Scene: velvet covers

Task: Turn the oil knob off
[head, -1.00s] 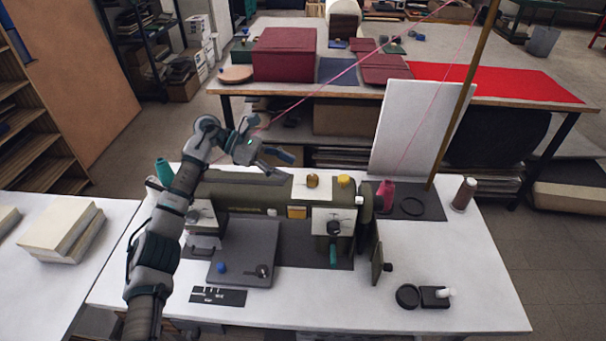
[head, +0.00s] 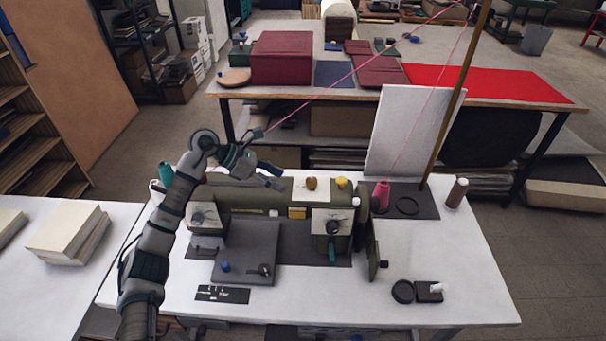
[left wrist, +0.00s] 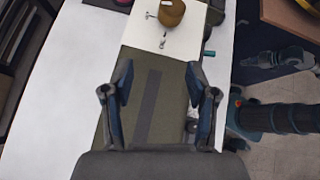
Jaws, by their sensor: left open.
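An olive-green machine (head: 255,196) lies along the back of the white table. A round brown-gold knob (head: 311,183) sits on a pale plate on its top; it also shows in the left wrist view (left wrist: 172,11), beyond my fingertips. A smaller yellow knob (head: 341,182) is just right of it. I cannot tell from a label which is the oil knob. My left gripper (head: 271,176) is open and empty, above the machine's top and left of both knobs. In the left wrist view, its fingers (left wrist: 160,82) are apart over the green casing, touching no knob.
A pink thread cone (head: 381,194) and a tall pale board (head: 412,130) stand right of the machine, beside a brown pole (head: 455,95). A teal cone (head: 166,173) is by my left arm. The table's front right is mostly clear, around a small black box (head: 429,292).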

